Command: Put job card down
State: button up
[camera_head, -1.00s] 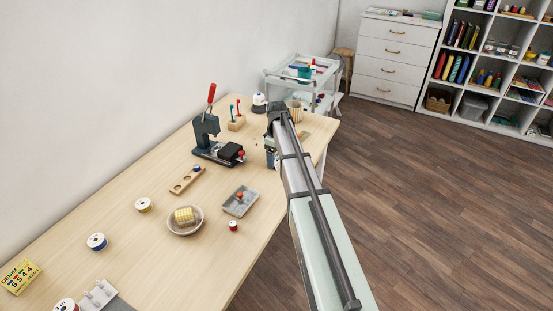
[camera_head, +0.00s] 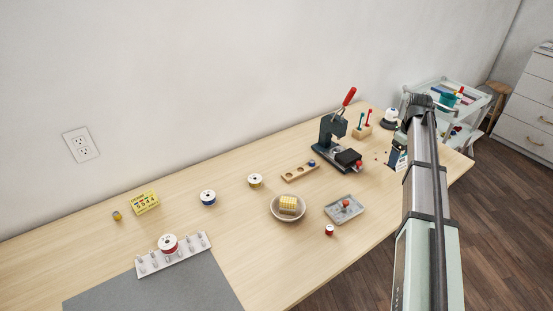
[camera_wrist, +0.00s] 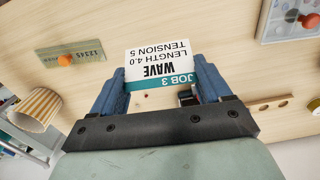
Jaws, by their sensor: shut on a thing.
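The job card (camera_wrist: 160,62) is white with a teal band and shows upside-down text reading JOB 3, WAVE, LENGTH 4.0, TENSION 5 in the wrist view. My gripper (camera_wrist: 160,88) is shut on it, with a blue finger at each side edge. The wooden table lies below; whether the card touches it I cannot tell. In the head view the card (camera_head: 396,158) is a small pale and blue patch beside the dark press, and my arm hides much around it.
The press (camera_head: 335,140) with a red handle stands left of my gripper. A grey tray (camera_head: 328,211), a bowl (camera_head: 275,210) and thread spools lie farther left.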

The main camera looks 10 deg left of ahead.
jog(key=s+a+n, duration=0.1)
jog(key=a+n, duration=0.6)
jog(key=a, duration=5.2)
jog(key=shift+w+a+f+m, duration=0.25)
jog(key=shift+w+f+m, duration=0.15)
jog(key=shift+f+m, duration=0.95)
jog(key=shift+w+a+f+m, duration=0.35)
jog(key=shift+f+m, duration=0.35)
jog(key=shift+f, duration=1.2)
jog(key=shift+w+a+f+m, duration=0.2)
jog(key=shift+w+f+m, duration=0.25)
jog(key=shift+f+m, duration=0.9)
jog(key=shift+f+n, duration=0.3)
jog(key=shift+f, duration=0.05)
jog(key=o, duration=0.9)
jog(key=shift+o, duration=0.2)
notch_tip(320, 180, up, 12)
